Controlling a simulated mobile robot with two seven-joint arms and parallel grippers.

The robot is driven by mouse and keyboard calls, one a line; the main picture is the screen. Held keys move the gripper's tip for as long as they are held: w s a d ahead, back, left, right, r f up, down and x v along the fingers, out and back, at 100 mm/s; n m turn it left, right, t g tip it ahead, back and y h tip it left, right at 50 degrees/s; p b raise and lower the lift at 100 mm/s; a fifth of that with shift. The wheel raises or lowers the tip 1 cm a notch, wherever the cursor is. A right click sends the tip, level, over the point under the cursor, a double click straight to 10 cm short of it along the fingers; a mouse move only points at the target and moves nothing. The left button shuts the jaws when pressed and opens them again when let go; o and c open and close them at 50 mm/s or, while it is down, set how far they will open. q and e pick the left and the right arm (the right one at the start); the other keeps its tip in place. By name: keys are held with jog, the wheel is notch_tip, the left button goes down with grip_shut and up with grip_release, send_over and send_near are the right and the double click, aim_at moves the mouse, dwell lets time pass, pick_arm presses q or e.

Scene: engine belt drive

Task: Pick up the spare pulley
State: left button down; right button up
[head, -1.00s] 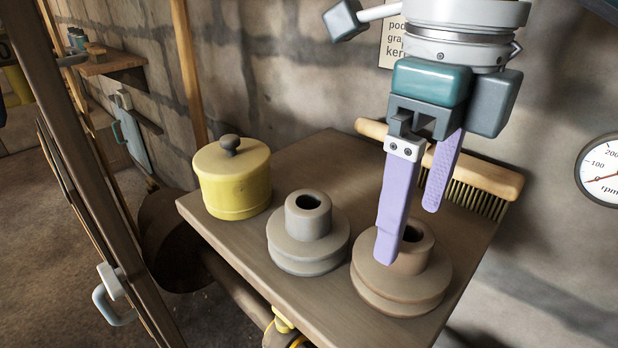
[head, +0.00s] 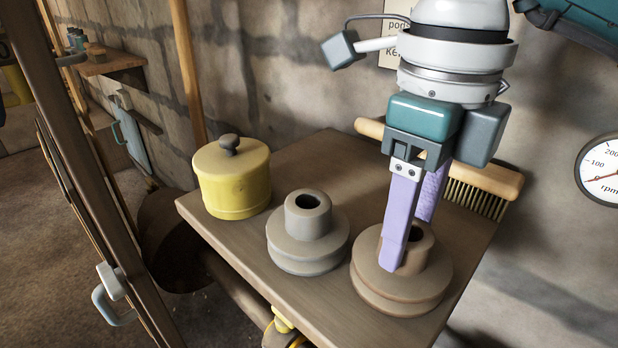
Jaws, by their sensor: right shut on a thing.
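A brown stepped pulley (head: 420,285) sits at the front right of the wooden shelf, hub upward. A similar grey pulley (head: 307,240) stands to its left, untouched. My right gripper (head: 408,245) reaches down from above and is shut on the brown pulley's hub. Its near purple finger lies against the front of the hub, and the far finger is partly hidden behind the near finger and the hub. The brown pulley still appears to rest on the shelf. My left gripper is not in view.
A yellow lidded pot (head: 232,182) stands at the shelf's left end. A wooden brush (head: 470,180) leans at the back, behind my right gripper. A stone wall is behind, with a round rpm gauge (head: 600,172) at the right. The shelf surface (head: 330,165) behind the grey pulley is clear.

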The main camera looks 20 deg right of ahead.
grip_shut()
jog(key=shift+r, duration=0.25)
